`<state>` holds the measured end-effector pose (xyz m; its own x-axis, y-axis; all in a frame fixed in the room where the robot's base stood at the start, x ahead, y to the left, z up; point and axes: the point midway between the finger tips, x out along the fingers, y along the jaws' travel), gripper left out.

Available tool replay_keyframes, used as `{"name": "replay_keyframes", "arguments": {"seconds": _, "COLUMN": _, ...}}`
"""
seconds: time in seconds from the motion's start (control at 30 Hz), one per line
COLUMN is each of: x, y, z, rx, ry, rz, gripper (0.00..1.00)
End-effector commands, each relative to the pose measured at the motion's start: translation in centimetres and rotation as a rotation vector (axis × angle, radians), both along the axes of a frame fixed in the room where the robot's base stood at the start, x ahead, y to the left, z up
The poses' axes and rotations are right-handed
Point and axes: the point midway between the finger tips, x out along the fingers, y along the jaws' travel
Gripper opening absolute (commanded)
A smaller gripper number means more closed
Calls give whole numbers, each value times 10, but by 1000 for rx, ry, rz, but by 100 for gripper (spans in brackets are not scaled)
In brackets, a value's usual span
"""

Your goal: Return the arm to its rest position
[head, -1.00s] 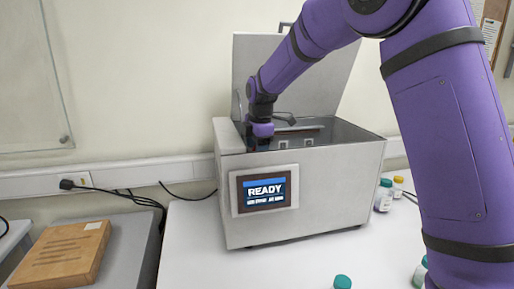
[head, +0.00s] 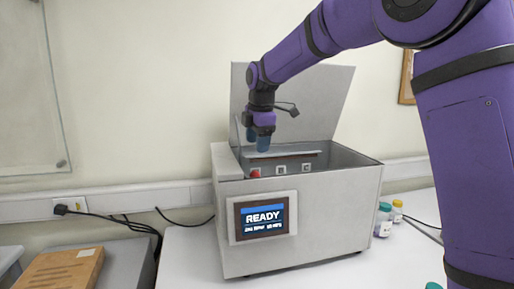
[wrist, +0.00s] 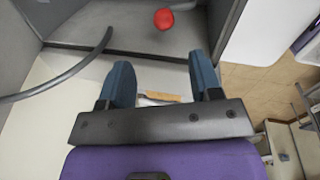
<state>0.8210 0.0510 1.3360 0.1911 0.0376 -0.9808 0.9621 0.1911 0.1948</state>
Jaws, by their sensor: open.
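My purple arm reaches in from the right in the head view. My gripper (head: 257,143) hangs fingers-down just above the left part of the open testing machine (head: 325,207). In the wrist view my gripper (wrist: 162,82) has its two blue fingers spread apart with nothing between them. The machine's lid (head: 290,105) stands raised behind my gripper, and its screen (head: 264,218) reads READY. A red round part (head: 255,172) sits inside the machine near its left wall, below my gripper. It also shows in the wrist view (wrist: 163,18), beyond the fingertips.
Small bottles with a teal cap (head: 384,219) and a yellow cap (head: 397,211) stand on the white table right of the machine. A brown wooden box (head: 62,270) lies at the lower left. Black cables (head: 130,224) run along the wall.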

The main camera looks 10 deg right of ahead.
Motion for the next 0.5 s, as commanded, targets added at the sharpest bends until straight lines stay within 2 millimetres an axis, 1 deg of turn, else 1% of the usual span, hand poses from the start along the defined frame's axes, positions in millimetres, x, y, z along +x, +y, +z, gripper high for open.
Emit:
{"name": "replay_keyframes", "arguments": {"seconds": 0.23, "x": 0, "y": 0, "z": 0, "rx": 0, "ry": 0, "rz": -1, "gripper": 58}}
{"name": "replay_keyframes", "arguments": {"seconds": 0.33, "x": -5, "y": -3, "z": 3, "rx": 6, "ry": -3, "rz": -25, "gripper": 58}}
{"name": "replay_keyframes", "arguments": {"seconds": 0.43, "x": -21, "y": -12, "z": 12, "rx": 23, "ry": -12, "rz": -92, "gripper": 58}}
{"name": "replay_keyframes", "arguments": {"seconds": 0.5, "x": -38, "y": -21, "z": 21, "rx": 43, "ry": -21, "rz": -167, "gripper": 58}}
